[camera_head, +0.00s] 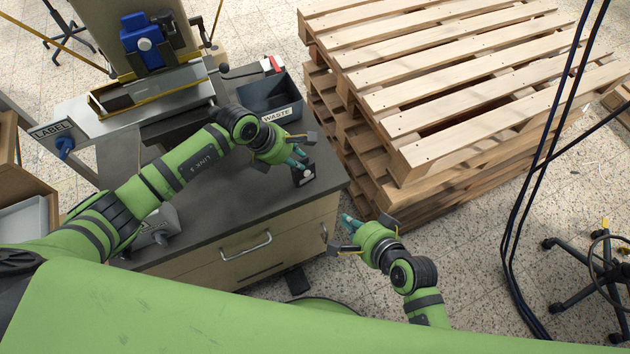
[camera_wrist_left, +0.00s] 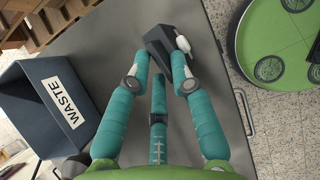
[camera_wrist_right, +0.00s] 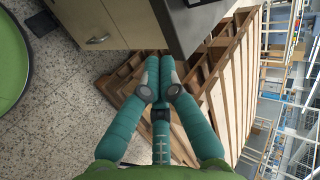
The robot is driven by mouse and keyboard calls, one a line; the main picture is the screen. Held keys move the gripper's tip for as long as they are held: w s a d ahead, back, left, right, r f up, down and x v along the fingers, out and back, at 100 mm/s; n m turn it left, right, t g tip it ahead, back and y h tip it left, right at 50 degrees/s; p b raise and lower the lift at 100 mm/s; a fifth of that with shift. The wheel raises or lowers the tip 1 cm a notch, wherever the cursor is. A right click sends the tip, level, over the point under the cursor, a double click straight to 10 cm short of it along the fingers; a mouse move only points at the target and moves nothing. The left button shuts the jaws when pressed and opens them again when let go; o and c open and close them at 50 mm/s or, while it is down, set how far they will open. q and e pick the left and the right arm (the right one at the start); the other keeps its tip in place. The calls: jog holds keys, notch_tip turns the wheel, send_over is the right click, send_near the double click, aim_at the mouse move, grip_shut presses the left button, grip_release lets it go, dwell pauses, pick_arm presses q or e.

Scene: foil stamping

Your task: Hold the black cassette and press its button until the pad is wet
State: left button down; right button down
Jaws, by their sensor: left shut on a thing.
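The black cassette (camera_head: 303,177) is near the right front corner of the grey worktop, with a white button (camera_head: 307,173) on one side. My left gripper (camera_head: 302,160) is shut on the cassette. The pad cannot be made out. My right gripper (camera_head: 345,220) is off the worktop's right front corner, apart from the cassette. In the right wrist view its fingers (camera_wrist_right: 158,78) are together and empty.
A dark WASTE bin (camera_head: 268,97) stands on the worktop (camera_head: 225,215) behind my left gripper. The stamping press (camera_head: 150,90) with a LABEL plate is at the back left. Stacked wooden pallets (camera_head: 430,90) stand close to the worktop's right side.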

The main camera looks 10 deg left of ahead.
aim_at(307, 173)
jog(key=shift+m+t+y, duration=0.3)
jog(key=shift+m+y, duration=0.1)
jog(key=shift+y, duration=0.1)
jog(key=r, duration=0.2)
jog(key=a+r, duration=0.1)
jog(key=r, duration=0.1)
jog(key=shift+w+a, duration=0.15)
jog(key=shift+w, duration=0.05)
jog(key=shift+w+a+r+x, duration=0.1)
jog(key=shift+r+x, duration=0.15)
jog(key=shift+x, duration=2)
jog(key=shift+w+a+r+x, duration=0.15)
jog(key=shift+r+x, duration=0.1)
jog(key=shift+x, duration=2)
jog(key=shift+w+a+r+x, duration=0.1)
jog(key=shift+r+x, duration=0.15)
jog(key=shift+x, duration=2.05)
